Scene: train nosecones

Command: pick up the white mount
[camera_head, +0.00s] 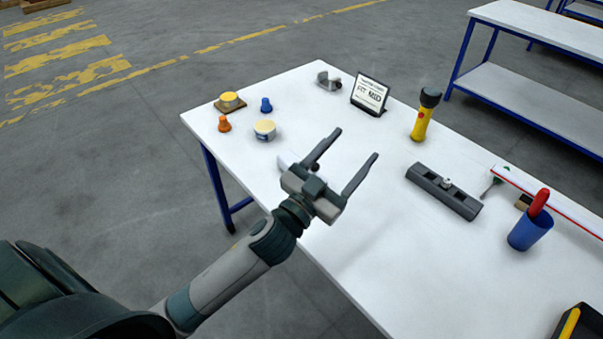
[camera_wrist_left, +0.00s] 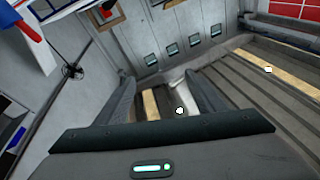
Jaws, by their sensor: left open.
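A white mount (camera_head: 287,160) with a dark knob lies on the white table (camera_head: 370,231), near its left front edge in the head view. My left gripper (camera_head: 356,146) partly covers it there, so its full shape is hidden. The left gripper is open and empty, with its two dark fingers spread and pointing up and right above the table. In the left wrist view the open fingers (camera_wrist_left: 163,97) face the hall, and I cannot make out the mount there. My right gripper is not in view.
A grey mount (camera_head: 328,81) and a sign (camera_head: 369,94) stand at the back. A flashlight (camera_head: 424,115), a grey holder (camera_head: 443,191) and a blue cup (camera_head: 529,233) are right.

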